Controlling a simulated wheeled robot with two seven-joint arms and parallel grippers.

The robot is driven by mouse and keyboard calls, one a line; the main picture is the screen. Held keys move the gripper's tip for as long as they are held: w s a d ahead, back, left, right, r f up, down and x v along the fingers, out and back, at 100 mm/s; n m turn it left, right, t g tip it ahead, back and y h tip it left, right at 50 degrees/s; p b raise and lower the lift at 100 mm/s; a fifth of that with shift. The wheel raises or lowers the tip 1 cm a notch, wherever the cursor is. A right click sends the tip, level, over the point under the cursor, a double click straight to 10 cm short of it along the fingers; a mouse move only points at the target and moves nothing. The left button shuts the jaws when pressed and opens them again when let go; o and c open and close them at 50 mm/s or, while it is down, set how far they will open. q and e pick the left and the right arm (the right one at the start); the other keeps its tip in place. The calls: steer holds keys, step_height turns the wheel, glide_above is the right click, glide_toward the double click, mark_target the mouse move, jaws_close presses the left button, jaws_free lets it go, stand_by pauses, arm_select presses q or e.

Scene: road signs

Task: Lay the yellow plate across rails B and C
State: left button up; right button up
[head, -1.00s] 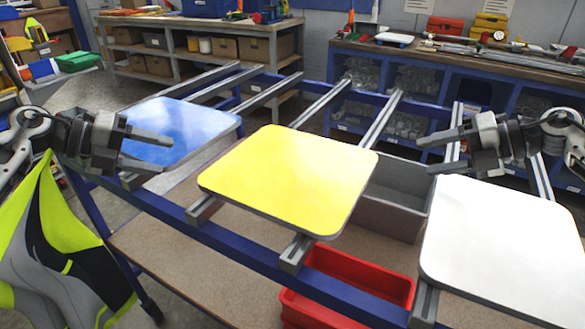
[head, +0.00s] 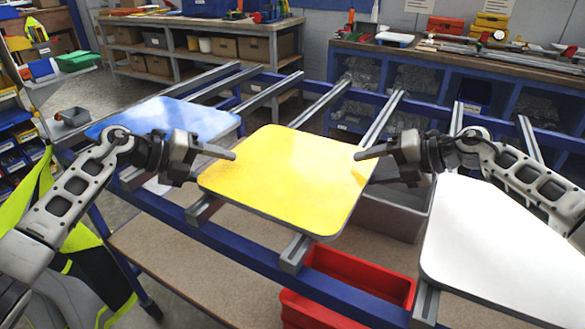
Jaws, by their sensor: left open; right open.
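The yellow plate (head: 285,180) lies flat across two grey rails in the middle of the blue frame. The near ends of these rails, one at the left (head: 204,209) and one at the right (head: 296,253), stick out below its front edge. I see no rail letters. My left gripper (head: 230,156) is at the plate's left edge, its fingertip overlapping the yellow surface in the head view. My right gripper (head: 361,155) is at the right edge in the same way. Both are open; I cannot tell whether they touch the plate or whether a finger is beneath it.
A blue plate (head: 200,121) lies on the rails at the left, partly behind my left arm. A white plate (head: 500,245) lies at the right, near my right arm. A red bin (head: 345,270) and a grey bin (head: 395,213) stand below the rails on the lower shelf.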

arm_select(q)
jaws_close()
arm_select(e)
jaws_close()
arm_select(q)
steer(key=shift+r, duration=0.2)
arm_select(e)
steer(key=shift+r, duration=0.2)
